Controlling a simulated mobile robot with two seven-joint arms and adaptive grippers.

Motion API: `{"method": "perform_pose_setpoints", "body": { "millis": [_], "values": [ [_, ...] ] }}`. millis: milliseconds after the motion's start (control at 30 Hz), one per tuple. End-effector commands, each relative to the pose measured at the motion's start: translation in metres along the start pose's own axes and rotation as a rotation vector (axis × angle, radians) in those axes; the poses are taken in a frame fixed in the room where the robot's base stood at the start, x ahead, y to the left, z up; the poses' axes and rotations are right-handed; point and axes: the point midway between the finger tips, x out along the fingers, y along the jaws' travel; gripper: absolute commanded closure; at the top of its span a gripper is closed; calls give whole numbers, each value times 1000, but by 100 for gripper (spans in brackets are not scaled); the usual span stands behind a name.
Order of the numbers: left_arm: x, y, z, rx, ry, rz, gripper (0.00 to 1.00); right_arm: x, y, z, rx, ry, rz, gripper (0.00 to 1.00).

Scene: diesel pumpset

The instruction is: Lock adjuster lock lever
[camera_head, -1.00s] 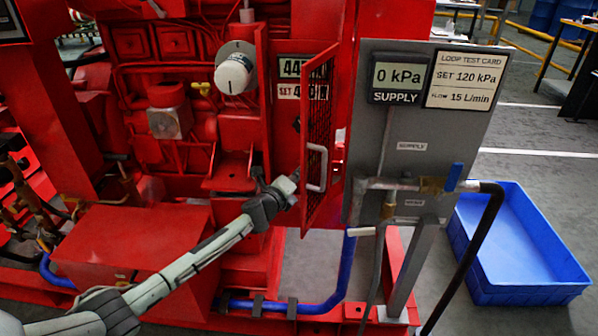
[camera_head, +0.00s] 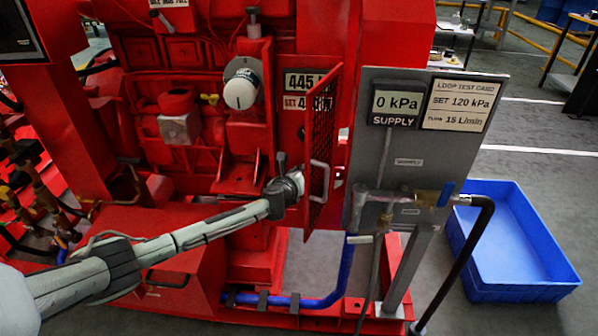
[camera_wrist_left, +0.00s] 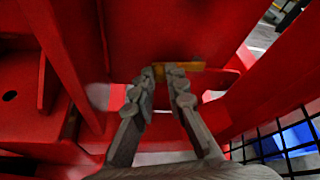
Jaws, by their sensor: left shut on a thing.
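My left gripper (camera_head: 297,182) reaches in from the left, beside the open mesh door on the red engine housing. In the left wrist view its two fingers (camera_wrist_left: 166,78) close around a small yellow-orange lever (camera_wrist_left: 186,66) against a red panel. A white knob (camera_head: 241,90) sits above the gripper. My right gripper is not in view.
The mesh door (camera_head: 322,140) with its pale handle (camera_head: 319,181) stands close right of the gripper. A grey panel (camera_head: 400,155) carries a 0 kPa display (camera_head: 395,104) and a test card (camera_head: 460,104). A blue-handled valve (camera_head: 446,193) and blue tray (camera_head: 510,240) are further right.

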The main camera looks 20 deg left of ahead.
Motion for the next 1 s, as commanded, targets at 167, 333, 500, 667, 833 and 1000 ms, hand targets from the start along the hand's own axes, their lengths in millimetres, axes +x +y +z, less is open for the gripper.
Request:
{"method": "perform_pose_setpoints", "body": {
  "millis": [167,333,500,667,833,1000],
  "values": [
    [-1,-1,5,78,-2,33,100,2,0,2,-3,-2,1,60],
    [-2,-2,7,120,-2,51,100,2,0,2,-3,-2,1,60],
    [-2,-3,8,136,-2,58,100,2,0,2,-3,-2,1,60],
    [-2,-3,8,138,-2,59,100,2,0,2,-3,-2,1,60],
    [-2,-3,8,137,-2,59,100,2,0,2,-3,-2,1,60],
    [-2,-3,8,137,-2,58,70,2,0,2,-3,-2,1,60]
  ]
}}
